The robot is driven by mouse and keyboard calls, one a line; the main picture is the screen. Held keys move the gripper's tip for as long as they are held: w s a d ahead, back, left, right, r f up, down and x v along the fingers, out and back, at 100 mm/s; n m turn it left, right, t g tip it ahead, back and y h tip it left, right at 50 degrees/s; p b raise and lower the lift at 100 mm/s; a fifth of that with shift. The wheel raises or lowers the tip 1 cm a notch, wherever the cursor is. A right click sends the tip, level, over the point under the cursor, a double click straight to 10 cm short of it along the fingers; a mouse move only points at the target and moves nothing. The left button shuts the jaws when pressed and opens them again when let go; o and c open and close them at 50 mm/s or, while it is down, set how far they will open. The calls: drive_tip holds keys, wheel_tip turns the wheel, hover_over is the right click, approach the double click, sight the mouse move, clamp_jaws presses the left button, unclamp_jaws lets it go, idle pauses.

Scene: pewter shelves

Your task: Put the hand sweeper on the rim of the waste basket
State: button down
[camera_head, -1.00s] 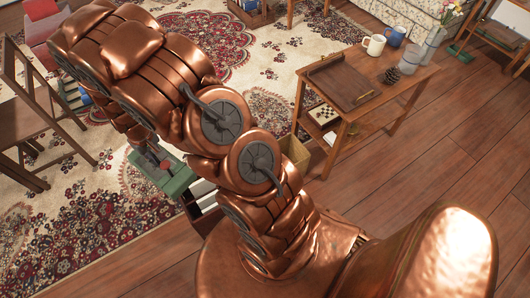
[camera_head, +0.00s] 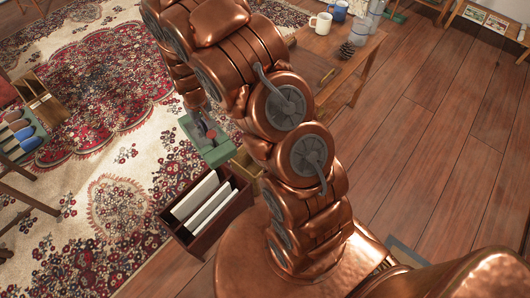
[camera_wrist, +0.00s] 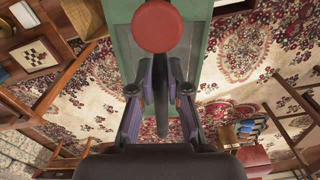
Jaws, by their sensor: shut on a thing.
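The hand sweeper (camera_head: 217,152) is a green, flat-bodied tool with a red knob. In the wrist view its green body (camera_wrist: 122,45) fills the top middle, with the round red knob in front. My gripper (camera_wrist: 160,88) is shut on its dark handle, one finger on each side. In the head view my arm hides most of the gripper. The sweeper is held in the air, left of my arm. A tan, box-like thing (camera_head: 246,163) shows partly behind my arm, just right of the sweeper; I cannot tell whether it is the waste basket.
A dark box with white folders (camera_head: 208,210) stands below the sweeper in the picture. A wooden table (camera_head: 325,50) with mugs and a pine cone is behind my arm. A patterned rug (camera_head: 90,85) covers the left; a rack of slippers (camera_head: 20,135) stands there. Wooden floor at right is open.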

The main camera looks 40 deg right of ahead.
drive_tip(key=shift+n, duration=0.5)
drive_tip(key=w+d+f+b, duration=0.1)
drive_tip(key=w+f+b, duration=0.1)
drive_tip(key=f+b, duration=0.1)
drive_tip(key=w+d+f+b, duration=0.1)
drive_tip(key=w+f+b, duration=0.1)
drive_tip(key=f, duration=0.1)
drive_tip(key=w+d+f+b, duration=0.1)
drive_tip(key=w+f+b, duration=0.2)
drive_tip(key=shift+f+b, duration=0.25)
drive_tip(key=shift+b, duration=0.05)
drive_tip(key=w+d+f+n+b, duration=0.1)
drive_tip(key=w+d+f+b, duration=0.5)
drive_tip(key=d+f+b, duration=0.5)
drive_tip(key=w+d+f+b, duration=0.6)
drive_tip(key=f+b, duration=0.4)
drive_tip(key=b, duration=0.3)
drive_tip(key=s+d+f+b, duration=0.2)
drive_tip(key=s+b, duration=0.1)
drive_tip(key=s, duration=0.5)
drive_tip(key=s+d+f+b, duration=0.1)
drive_tip(key=s+b, duration=0.3)
drive_tip(key=s, duration=0.4)
drive_tip(key=shift+d+f, duration=0.35)
drive_tip(key=shift+f, duration=0.45)
drive_tip(key=c, duration=1.1)
unclamp_jaws()
drive_tip(key=shift+f, duration=0.15)
drive_tip(key=shift+c, duration=0.2)
